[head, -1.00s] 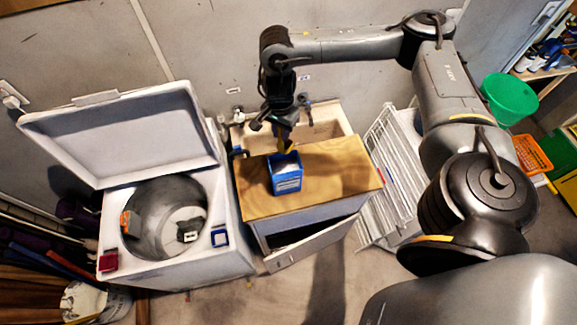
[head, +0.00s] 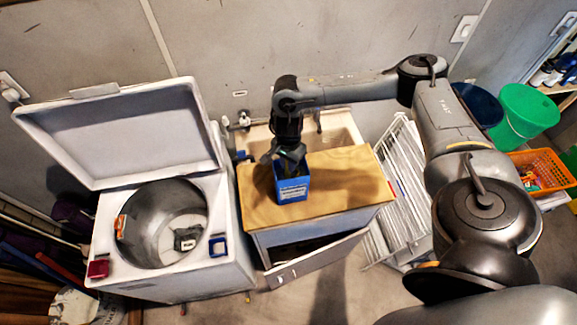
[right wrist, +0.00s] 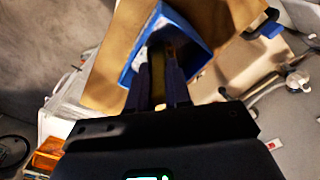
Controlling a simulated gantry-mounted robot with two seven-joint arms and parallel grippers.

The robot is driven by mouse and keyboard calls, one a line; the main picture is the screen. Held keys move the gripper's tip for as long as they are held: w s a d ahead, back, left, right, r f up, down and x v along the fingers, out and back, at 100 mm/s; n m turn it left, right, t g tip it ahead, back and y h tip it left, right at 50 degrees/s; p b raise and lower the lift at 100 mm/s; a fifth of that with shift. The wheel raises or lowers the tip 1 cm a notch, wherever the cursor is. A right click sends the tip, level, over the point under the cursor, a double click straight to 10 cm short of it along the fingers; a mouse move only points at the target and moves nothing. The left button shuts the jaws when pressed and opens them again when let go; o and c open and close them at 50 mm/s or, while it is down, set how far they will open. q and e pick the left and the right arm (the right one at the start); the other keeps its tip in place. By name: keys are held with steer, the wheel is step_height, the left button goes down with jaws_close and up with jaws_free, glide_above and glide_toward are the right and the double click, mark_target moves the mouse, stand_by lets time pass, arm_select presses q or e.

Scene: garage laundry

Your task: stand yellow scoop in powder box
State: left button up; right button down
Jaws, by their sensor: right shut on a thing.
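The blue powder box (head: 293,188) stands open at the top on the wooden counter top. My right gripper (head: 288,163) points down right over its opening, with the fingertips at or inside the rim; the head view does not show exactly how deep. In the right wrist view the two fingers (right wrist: 158,88) are shut on a narrow, dark yellowish piece, the yellow scoop (right wrist: 158,72), which reaches into the blue box (right wrist: 188,28). The scoop's lower end is hidden in the shadowed box, and the gripper hides it in the head view. My left gripper is not in view.
The wooden counter top (head: 345,178) is clear right of the box. A sink (head: 340,127) lies behind it. An open-lidded washer (head: 108,245) stands to the left, a white drying rack (head: 395,190) to the right. A drawer or door (head: 315,262) below hangs open.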

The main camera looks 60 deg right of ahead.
steer(key=shift+f, duration=1.15)
steer(key=shift+f, duration=0.1)
steer(key=c, duration=1.3)
jaws_free()
steer(key=shift+c, duration=0.2)
